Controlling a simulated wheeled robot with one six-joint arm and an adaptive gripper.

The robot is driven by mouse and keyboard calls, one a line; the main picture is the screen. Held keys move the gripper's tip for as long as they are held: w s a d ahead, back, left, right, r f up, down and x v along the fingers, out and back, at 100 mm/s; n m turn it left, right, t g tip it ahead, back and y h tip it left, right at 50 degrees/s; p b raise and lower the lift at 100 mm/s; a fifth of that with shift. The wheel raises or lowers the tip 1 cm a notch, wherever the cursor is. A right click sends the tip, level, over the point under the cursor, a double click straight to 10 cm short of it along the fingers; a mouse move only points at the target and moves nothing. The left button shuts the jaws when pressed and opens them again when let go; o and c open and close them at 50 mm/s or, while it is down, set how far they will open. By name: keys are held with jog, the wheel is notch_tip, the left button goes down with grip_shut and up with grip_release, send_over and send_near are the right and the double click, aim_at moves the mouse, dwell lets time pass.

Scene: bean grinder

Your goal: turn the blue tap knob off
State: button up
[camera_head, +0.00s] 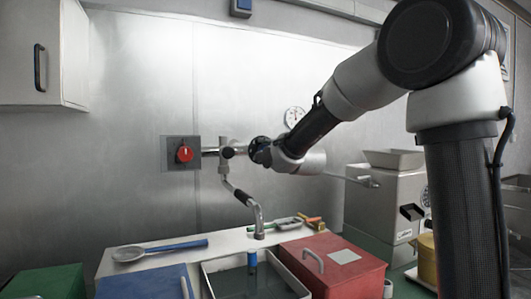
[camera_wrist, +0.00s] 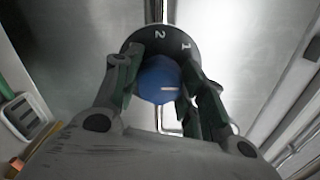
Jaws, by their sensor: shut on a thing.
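The blue tap knob (camera_wrist: 158,80) sits in front of a round dark dial (camera_wrist: 160,39) marked 1 and 2 in the wrist view. A pale line on the knob points right. My gripper (camera_wrist: 162,84) has a finger on each side of the knob and is shut on it. In the head view my gripper (camera_head: 262,151) is at the right end of the tap pipe, and the blue knob is hidden behind it. The tap's spout (camera_head: 257,218) hangs over the sink basin (camera_head: 297,286). A red knob (camera_head: 184,154) is on a wall plate at the left.
A small blue piece (camera_head: 252,262) shows below the spout. A red box (camera_head: 350,270) with a handle, a blue box (camera_head: 145,285) and a blue-handled strainer (camera_head: 130,253) are near the sink. A grinder-like machine (camera_head: 385,200) stands right. The wall behind is flat.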

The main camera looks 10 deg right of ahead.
jog(key=shift+f, duration=0.1)
jog(key=o, duration=1)
jog(key=shift+o, duration=0.2)
jog(key=s+d, duration=0.2)
jog(key=s, duration=0.9)
jog(key=shift+s+d, duration=0.2)
jog(key=shift+s, duration=0.2)
